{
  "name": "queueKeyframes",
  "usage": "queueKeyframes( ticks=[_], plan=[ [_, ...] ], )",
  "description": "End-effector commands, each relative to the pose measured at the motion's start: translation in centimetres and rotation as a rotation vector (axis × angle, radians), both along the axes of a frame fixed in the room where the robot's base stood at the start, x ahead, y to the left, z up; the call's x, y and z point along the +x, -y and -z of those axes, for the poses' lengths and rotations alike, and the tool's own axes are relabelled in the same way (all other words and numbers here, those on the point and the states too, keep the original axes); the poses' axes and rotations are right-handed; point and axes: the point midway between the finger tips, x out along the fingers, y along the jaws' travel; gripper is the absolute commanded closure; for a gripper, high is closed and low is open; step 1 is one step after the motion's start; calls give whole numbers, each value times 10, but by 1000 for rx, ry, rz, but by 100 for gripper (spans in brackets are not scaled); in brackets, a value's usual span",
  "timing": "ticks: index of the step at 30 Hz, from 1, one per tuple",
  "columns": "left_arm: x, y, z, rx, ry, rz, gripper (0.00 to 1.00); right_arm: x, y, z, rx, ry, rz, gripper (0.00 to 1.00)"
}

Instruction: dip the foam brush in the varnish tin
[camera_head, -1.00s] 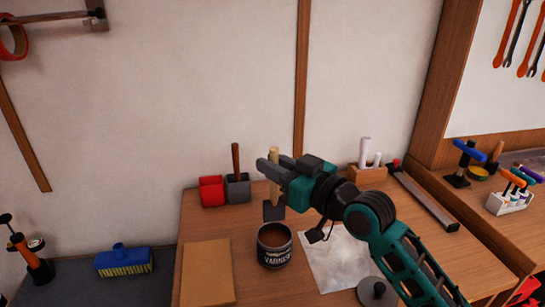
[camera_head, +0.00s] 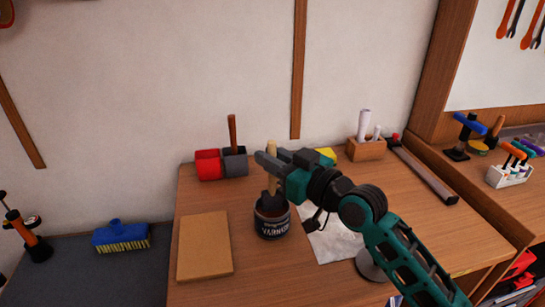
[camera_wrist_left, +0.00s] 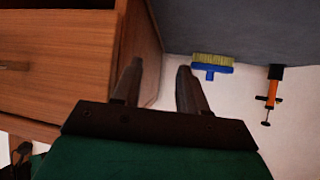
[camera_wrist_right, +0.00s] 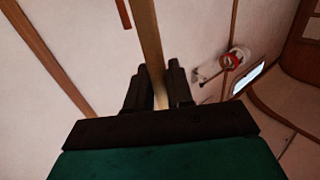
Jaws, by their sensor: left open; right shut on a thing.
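The varnish tin (camera_head: 273,227), dark with a "VARNISH" label, stands open on the wooden bench. My right gripper (camera_head: 266,163) is shut on the wooden handle of the foam brush (camera_head: 272,183) above the tin. The brush is roughly upright, and its dark foam head is at the tin's mouth with its lower end hidden by the rim. The brush handle also shows between the fingers in the right wrist view (camera_wrist_right: 147,45). My left gripper (camera_wrist_left: 158,80) shows only in its own wrist view, open and empty, beside wooden drawers.
A tan board (camera_head: 204,246) lies left of the tin, and a pale sheet (camera_head: 335,240) lies to its right. Red (camera_head: 207,165) and grey (camera_head: 234,162) holders stand behind. A wooden block with white rolls (camera_head: 366,148) stands back right. A blue brush (camera_head: 121,237) lies lower left.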

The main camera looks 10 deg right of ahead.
Motion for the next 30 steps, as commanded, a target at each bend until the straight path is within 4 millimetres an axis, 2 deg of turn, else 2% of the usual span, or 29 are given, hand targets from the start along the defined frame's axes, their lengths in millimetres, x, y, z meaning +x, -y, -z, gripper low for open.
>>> queueKeyframes(
  ticks=[30],
  plan=[
    [-3, 0, 7, 0, -6, 0, 57, 0, 0, 8, -1, 1, 0, 100]
  ],
)
